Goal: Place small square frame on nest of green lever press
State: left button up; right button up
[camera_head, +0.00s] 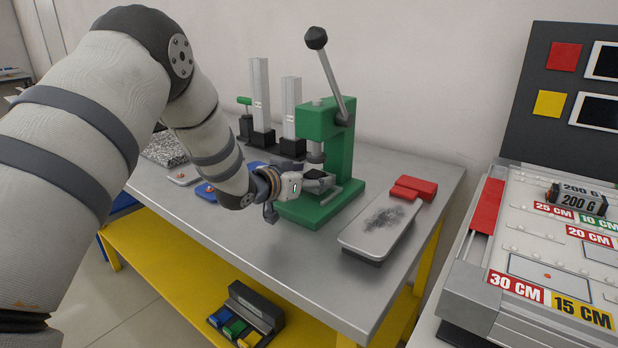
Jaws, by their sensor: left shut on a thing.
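The green lever press (341,150) stands on the steel table, its black-knobbed lever (332,75) raised and leaning. My left arm reaches in from the left. My left gripper (326,186) is at the press, under the ram and just above the green base (306,211). It is shut on a small, thin grey piece (331,196), which seems to be the small square frame. The fingers hide much of the piece and the nest, and I cannot tell whether the piece touches the nest. My right gripper is not in view.
A grey tray (362,236) with dark smudges and red blocks (414,188) lie right of the press. Two grey columns (260,95) stand behind. Blue trays (203,190) lie left, partly behind my arm.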

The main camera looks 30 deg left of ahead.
pick_arm(q)
jog(key=shift+f, duration=0.6)
jog(key=o, duration=1.3)
jog(key=shift+c, duration=0.2)
jog(key=shift+r, duration=0.7)
jog(key=v, duration=0.2)
jog(key=p+v, duration=0.1)
jog(key=v, duration=0.1)
jog(key=shift+r, duration=0.35)
jog(key=f+v, duration=0.1)
jog(key=v, duration=0.6)
jog(key=shift+s+r, duration=0.15)
jog(key=shift+s, duration=0.4)
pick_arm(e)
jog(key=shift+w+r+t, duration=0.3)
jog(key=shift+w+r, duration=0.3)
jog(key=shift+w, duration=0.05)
